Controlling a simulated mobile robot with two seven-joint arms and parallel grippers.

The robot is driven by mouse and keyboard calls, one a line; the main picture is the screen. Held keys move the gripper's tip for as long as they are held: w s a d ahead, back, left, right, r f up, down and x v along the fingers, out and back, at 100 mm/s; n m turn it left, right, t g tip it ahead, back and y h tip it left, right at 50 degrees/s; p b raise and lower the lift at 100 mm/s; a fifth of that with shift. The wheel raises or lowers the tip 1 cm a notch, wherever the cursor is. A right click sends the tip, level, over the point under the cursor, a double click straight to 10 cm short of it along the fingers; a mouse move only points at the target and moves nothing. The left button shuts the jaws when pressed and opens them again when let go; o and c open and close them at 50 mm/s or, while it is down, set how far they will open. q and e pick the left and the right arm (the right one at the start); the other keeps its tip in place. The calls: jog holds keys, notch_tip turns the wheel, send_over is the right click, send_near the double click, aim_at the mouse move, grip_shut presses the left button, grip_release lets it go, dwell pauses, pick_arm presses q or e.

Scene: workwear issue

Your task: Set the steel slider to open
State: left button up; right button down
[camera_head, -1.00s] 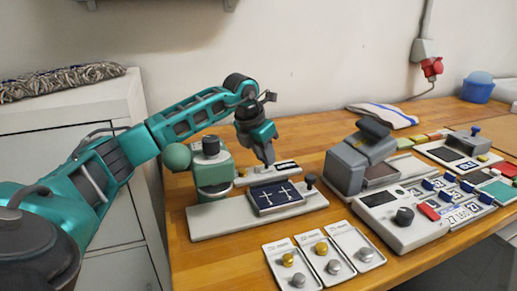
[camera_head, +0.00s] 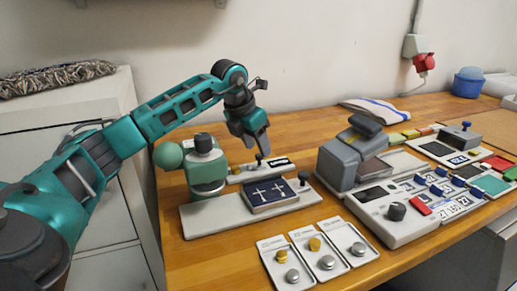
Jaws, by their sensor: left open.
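A narrow pale plate (camera_head: 250,177) lies on the wooden table behind the blue panel. It carries a small upright grey knob (camera_head: 259,158), a yellow knob (camera_head: 235,169) at its left and a dark label at its right. The grey knob looks like the steel slider, but its markings are too small to read. My left gripper (camera_head: 262,150) points down just above and behind the grey knob. Its jaws are open and seem to hold nothing; whether they touch the knob I cannot tell. My right gripper is not in view.
In front stands a grey base (camera_head: 220,219) with a green device (camera_head: 206,172) and a blue panel (camera_head: 271,193). A grey press-like device (camera_head: 345,165) stands to the right. Three small plates with knobs (camera_head: 318,253) lie at the front edge. Several control panels fill the right side.

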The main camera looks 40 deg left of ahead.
pick_arm(q)
jog(key=p+v, duration=0.1)
jog(key=v, duration=0.9)
jog(key=shift+r, duration=0.2)
jog(key=shift+d+f, duration=0.1)
